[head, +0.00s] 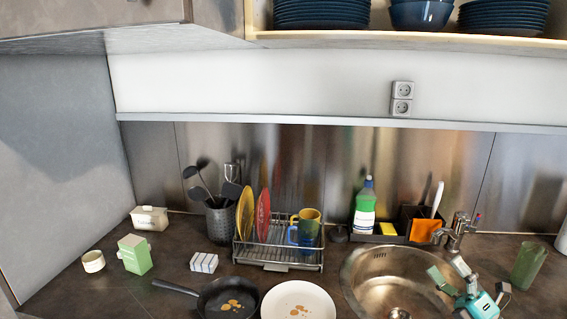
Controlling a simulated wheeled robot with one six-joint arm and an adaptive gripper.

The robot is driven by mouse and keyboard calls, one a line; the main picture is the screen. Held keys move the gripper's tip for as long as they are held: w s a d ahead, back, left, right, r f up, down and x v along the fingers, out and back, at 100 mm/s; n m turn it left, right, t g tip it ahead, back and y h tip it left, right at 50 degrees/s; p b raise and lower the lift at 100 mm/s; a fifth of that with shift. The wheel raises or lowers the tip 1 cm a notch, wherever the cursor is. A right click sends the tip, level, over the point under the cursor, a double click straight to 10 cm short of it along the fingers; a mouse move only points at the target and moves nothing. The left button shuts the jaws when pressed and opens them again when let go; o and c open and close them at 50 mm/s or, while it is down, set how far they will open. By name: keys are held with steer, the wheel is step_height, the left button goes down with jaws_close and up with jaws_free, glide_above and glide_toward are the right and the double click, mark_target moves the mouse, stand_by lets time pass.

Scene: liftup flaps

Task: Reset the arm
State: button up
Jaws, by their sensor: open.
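My gripper (450,271) shows at the lower right, over the right part of the round steel sink (360,270). Its grey fingers are apart and hold nothing that I can see. The teal wrist part behind them reaches the bottom edge of the picture. The fingers are close in the picture to the faucet (456,232); whether they touch it I cannot tell. Most of the arm is out of view.
An upper cabinet (330,39) stands open with blue plates and bowls; a grey cabinet front (90,18) is beside it. A dish rack (280,262), pan (228,300), white plate (298,300), green bottle (365,208) and green glass (527,264) crowd the counter.

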steer(key=s+a+f+m+t+h, duration=0.2)
steer(key=s+a+f+m+h, duration=0.45)
steer(key=s+f+m, duration=0.35)
steer(key=s+a+f+m+t+h, duration=0.1)
steer(key=s+a+f+m+h, duration=0.5)
steer(key=s+m, duration=0.45)
steer(key=s+a+f+m+g, duration=0.1)
steer(key=s+m+g, duration=0.1)
steer(key=s, duration=0.7)
steer(key=s+a+f+m+g, duration=0.1)
steer(key=s+a+m+g, duration=0.1)
steer(key=s, duration=0.8)
steer(key=s+a+f+m+g+h, duration=0.1)
steer(key=s+m+g, duration=0.3)
steer(key=s, duration=0.5)
steer(key=shift+s+a+f, duration=0.25)
steer(key=shift+a+f, duration=0.2)
steer(key=shift+a, duration=0.25)
